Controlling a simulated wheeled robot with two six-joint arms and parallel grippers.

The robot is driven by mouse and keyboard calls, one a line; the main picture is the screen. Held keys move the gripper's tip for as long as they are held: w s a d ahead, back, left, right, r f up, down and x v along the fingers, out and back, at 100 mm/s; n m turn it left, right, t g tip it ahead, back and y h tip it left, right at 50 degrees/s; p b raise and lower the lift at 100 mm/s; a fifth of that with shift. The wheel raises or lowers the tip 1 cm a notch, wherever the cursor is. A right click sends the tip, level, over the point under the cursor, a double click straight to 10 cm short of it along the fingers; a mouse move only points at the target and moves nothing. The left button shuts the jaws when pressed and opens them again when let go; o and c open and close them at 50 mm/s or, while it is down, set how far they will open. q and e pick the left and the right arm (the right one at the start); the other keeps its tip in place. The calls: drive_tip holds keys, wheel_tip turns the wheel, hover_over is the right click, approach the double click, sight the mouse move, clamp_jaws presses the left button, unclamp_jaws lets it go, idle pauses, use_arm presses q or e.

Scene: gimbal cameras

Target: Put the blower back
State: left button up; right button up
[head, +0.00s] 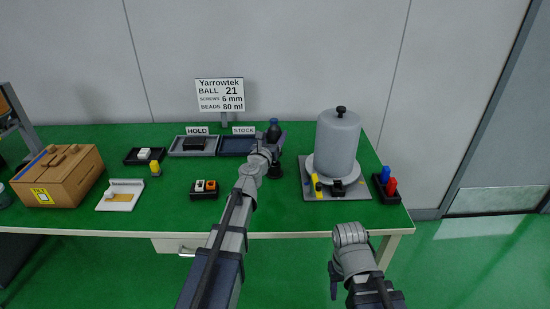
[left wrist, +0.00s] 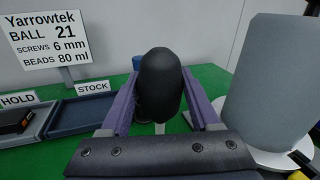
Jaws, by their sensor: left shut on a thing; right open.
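The blower is a dark, rounded bulb (left wrist: 160,85) with a pale stem below, upright between the two purple fingers of my left gripper (left wrist: 160,112) in the left wrist view. My left gripper is shut on it. In the head view my left gripper (head: 272,142) is over the table, just right of the blue STOCK tray (head: 237,146); its arm partly hides the blower there. A black round base (head: 275,170) shows below the gripper. My right gripper (head: 334,280) is in front of the table's edge, empty; its fingers are mostly hidden.
A grey domed vessel (head: 338,145) stands on a grey mat right of my left gripper. A blue-topped item (head: 274,122) stands close behind it. The HOLD tray (head: 184,150), a wooden box (head: 60,178) and small trays are at left. A red-and-blue holder (head: 387,190) is at right.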

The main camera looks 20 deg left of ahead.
use_arm(q)
drive_tip(key=shift+f+b, duration=1.85)
drive_tip(key=shift+f, duration=0.45)
drive_tip(key=shift+f, duration=0.2)
drive_tip(key=o, duration=1.2)
drive_tip(key=shift+r, duration=0.15)
drive_tip(key=shift+s, duration=0.2)
drive_tip(key=s, duration=1.1)
drive_tip(key=shift+s+a, duration=0.25)
drive_tip(key=shift+s, duration=0.1)
